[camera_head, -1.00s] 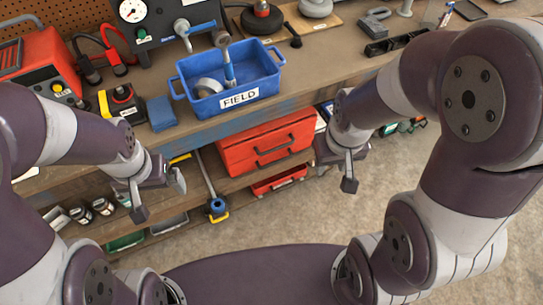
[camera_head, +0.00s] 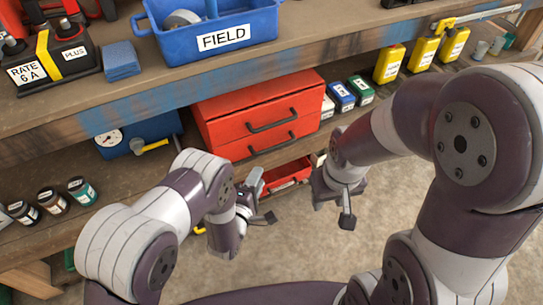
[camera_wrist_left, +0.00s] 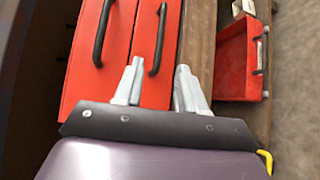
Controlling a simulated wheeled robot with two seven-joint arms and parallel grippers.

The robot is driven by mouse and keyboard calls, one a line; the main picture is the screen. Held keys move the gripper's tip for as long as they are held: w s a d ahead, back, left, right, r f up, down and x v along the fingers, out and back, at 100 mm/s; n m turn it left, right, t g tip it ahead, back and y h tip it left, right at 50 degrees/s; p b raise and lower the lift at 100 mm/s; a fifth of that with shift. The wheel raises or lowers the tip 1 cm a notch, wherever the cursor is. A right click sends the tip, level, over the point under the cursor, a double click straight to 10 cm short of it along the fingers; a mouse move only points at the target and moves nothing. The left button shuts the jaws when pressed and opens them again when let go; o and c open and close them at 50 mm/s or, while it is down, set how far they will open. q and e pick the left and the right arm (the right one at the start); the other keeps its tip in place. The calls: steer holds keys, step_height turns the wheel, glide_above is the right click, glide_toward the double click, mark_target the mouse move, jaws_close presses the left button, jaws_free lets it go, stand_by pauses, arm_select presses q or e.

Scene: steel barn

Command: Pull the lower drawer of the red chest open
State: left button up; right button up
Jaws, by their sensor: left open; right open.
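The red chest (camera_head: 222,120) stands on the shelf under the bench. Its upper drawer has a dark handle (camera_head: 272,124); its lower drawer has a dark handle (camera_head: 274,148). Both drawers look shut. My left gripper (camera_head: 262,200) is open and empty, below and in front of the chest. In the left wrist view the two fingers (camera_wrist_left: 158,88) point at the chest front, and the lower handle (camera_wrist_left: 158,40) lies ahead between them, apparently apart from them. The upper handle (camera_wrist_left: 103,32) is further left there. My right gripper (camera_head: 334,203) is open and empty, to the right of the left one.
A blue tote (camera_head: 190,47) stands on the bench above. Floor is free in front.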

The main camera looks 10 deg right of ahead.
arm_select(q)
steer(key=b+x, duration=0.4)
steer(key=x, duration=0.8)
steer(key=shift+w+d, duration=0.1)
steer(key=shift+w, duration=0.25)
jaws_close()
